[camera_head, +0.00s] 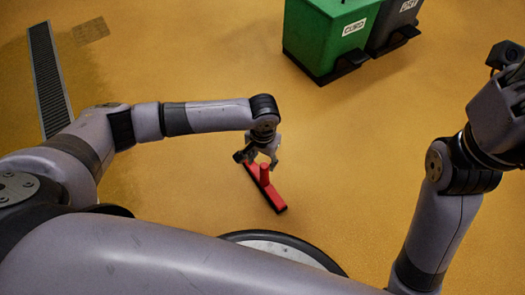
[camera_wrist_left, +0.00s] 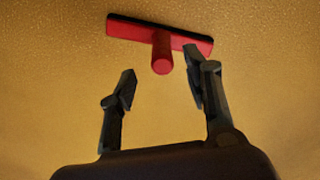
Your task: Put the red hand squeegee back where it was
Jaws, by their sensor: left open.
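The red hand squeegee (camera_head: 276,199) lies on the yellow floor, its long red head with a dark edge and its short round handle pointing up toward my left gripper. It also shows in the left wrist view (camera_wrist_left: 133,30), with the handle end facing the camera. My left gripper (camera_head: 258,160) is open and points down just above the squeegee. In the left wrist view its two fingers (camera_wrist_left: 160,78) are apart, with nothing between them; the handle is just beyond the fingertips. My right arm is at the right edge; its fingers are not visible.
A green bin (camera_head: 322,38) and a dark grey bin (camera_head: 392,24) stand at the top, each with a label and a black pedal. A floor drain grate (camera_head: 48,80) runs along the left. The floor around the squeegee is clear.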

